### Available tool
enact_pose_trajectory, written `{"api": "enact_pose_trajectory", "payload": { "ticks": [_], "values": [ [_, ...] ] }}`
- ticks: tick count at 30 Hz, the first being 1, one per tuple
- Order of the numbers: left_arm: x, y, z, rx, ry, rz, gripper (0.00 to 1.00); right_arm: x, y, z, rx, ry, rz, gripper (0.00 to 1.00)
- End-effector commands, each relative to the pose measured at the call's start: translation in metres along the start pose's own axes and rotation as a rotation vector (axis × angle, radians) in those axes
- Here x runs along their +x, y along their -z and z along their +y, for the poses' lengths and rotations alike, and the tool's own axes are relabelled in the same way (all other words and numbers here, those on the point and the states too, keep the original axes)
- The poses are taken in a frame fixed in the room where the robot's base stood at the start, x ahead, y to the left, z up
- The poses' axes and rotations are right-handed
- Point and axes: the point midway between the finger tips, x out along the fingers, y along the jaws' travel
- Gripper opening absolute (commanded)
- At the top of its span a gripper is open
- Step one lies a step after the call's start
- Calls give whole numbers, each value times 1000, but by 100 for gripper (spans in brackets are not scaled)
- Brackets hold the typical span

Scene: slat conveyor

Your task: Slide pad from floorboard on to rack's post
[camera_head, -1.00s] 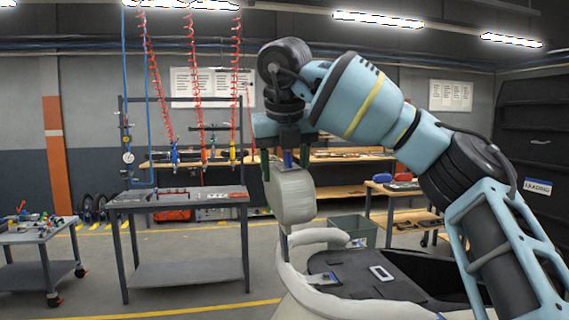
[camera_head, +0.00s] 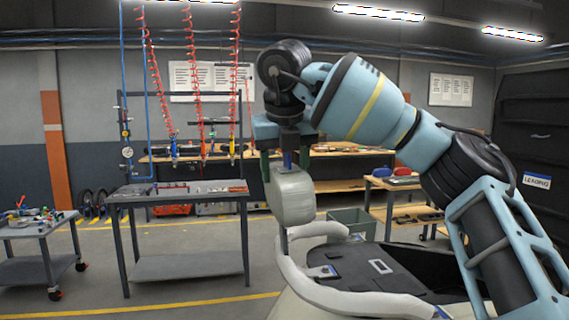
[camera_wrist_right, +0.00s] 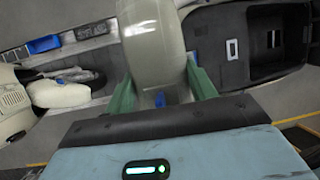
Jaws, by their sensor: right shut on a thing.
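A rounded off-white pad (camera_head: 291,196) hangs in the middle of the head view. My right gripper (camera_head: 285,168) is shut on its upper part, with a green finger on each side. The pad also shows between the green fingers in the right wrist view (camera_wrist_right: 154,45). A thin grey post (camera_head: 283,243) shows just under the pad; I cannot tell whether they touch. A cream curved tubular rack (camera_head: 330,297) lies below and right. A dark panel, perhaps the floorboard (camera_head: 350,262), lies inside its curve. My left gripper is out of view.
A grey workbench (camera_head: 180,194) stands to the left. A tool cart (camera_head: 40,230) is at far left. A grey-green bin (camera_head: 352,222) stands behind the rack. Red coiled hoses (camera_head: 196,80) hang above the bench. Open floor lies between bench and rack.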

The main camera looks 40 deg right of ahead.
Motion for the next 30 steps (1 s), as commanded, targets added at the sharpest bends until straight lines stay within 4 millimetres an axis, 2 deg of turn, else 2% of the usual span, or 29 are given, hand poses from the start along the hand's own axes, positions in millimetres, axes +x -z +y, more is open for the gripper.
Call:
{"api": "enact_pose_trajectory", "payload": {
  "ticks": [21,22,27,30],
  "values": [
    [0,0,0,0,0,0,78,12,6,0,0,-1,-2,24],
    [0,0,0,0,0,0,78,12,6,0,0,-1,-2,57],
    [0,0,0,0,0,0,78,12,6,0,0,-1,-2,79],
    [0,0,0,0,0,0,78,12,6,0,0,-1,-1,81]
  ]
}}
